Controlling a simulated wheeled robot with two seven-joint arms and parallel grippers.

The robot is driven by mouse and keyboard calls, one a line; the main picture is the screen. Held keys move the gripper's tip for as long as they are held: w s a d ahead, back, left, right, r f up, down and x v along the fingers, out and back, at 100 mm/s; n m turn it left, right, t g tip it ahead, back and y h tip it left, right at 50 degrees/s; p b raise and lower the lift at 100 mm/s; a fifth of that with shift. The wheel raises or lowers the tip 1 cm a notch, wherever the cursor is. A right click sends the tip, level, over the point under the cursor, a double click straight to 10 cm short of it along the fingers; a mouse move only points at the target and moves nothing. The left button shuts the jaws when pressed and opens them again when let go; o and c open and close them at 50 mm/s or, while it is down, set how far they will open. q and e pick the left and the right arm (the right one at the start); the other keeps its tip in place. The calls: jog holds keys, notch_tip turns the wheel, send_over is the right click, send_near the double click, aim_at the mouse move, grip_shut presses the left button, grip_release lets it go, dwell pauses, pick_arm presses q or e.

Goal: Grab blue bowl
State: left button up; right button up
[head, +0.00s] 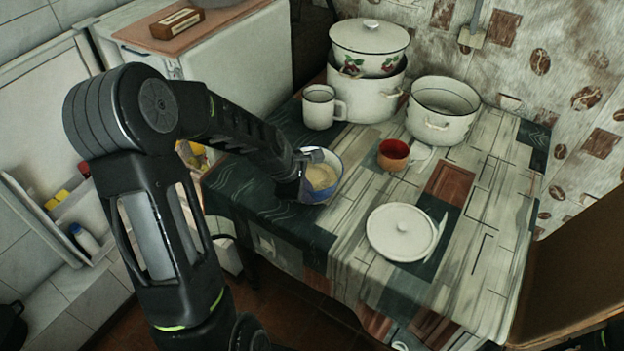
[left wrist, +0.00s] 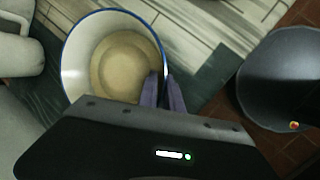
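The blue bowl (head: 334,187) has a white inside, a blue rim and beige contents. It is near the left edge of the table in the head view. My left gripper (head: 308,170) is at its left side and hides part of it. In the left wrist view the bowl (left wrist: 76,60) is at the upper left. There the two fingers of my left gripper (left wrist: 163,84) are close together, one inside the bowl and one outside, with the rim between them. I cannot tell whether the bowl's base touches the table. My right gripper is not in view.
A white mug (head: 319,108), stacked pots (head: 362,92) and another pot (head: 440,120) stand behind on the table (head: 480,240). A red-brown cup (head: 393,155) is right of the bowl. A white cabinet (head: 240,62) is behind.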

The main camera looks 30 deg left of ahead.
pick_arm(q)
jog(key=shift+w+f, duration=0.1)
jog(key=shift+f, duration=0.1)
dwell(0.5)
grip_shut()
dwell(1.1)
jog(key=shift+r, duration=0.1)
jog(key=shift+w+r, duration=0.1)
jog(key=shift+r, duration=0.4)
notch_tip(320, 180, up, 9)
